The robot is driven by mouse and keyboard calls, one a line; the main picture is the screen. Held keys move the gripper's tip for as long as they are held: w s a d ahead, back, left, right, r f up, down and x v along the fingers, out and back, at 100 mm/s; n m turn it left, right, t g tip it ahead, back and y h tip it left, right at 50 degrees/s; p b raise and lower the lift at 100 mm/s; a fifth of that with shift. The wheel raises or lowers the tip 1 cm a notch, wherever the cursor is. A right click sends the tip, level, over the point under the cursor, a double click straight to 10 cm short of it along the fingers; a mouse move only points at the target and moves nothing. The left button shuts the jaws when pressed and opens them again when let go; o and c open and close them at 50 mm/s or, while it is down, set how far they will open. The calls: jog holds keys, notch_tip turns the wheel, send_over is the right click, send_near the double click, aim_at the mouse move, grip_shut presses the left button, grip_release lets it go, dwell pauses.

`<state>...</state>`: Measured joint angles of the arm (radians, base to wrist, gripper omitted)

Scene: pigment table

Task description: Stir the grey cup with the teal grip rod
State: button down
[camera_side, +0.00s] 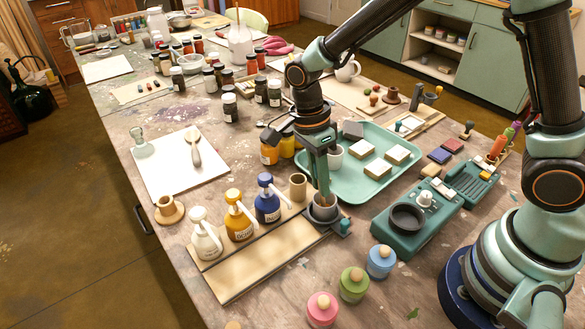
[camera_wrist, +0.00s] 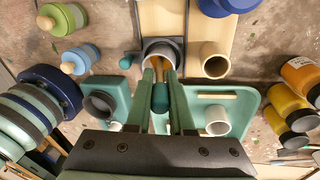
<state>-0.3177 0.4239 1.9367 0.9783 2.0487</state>
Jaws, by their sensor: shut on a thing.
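The grey cup (camera_side: 323,212) stands in a dark square holder at the right end of the wooden rack. In the wrist view its rim (camera_wrist: 148,46) shows at the upper middle. My gripper (camera_side: 322,178) is right above the cup, pointing down. It is shut on the teal grip rod, whose teal grip (camera_wrist: 160,98) lies between the two fingers. The rod's brownish lower part reaches down into the cup's mouth. The rod's tip and the cup's contents are hidden.
A tan cup (camera_side: 298,186) stands just left of the grey cup. Pump bottles, including a blue one (camera_side: 267,202), line the rack. A teal tray (camera_side: 372,192) with a white cup lies behind, and a teal hotplate-like device (camera_side: 418,222) is at right. Jars with round stoppers (camera_side: 353,286) stand in front.

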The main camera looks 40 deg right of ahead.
jog(key=shift+r, duration=0.1)
jog(key=shift+w+a+r, duration=0.1)
jog(key=shift+w+r, duration=0.15)
jog(key=shift+r, duration=0.9)
jog(key=shift+w+a+r, duration=0.1)
jog(key=shift+w+r, duration=0.1)
jog(key=shift+r, duration=1.2)
jog(key=shift+r, duration=2.45)
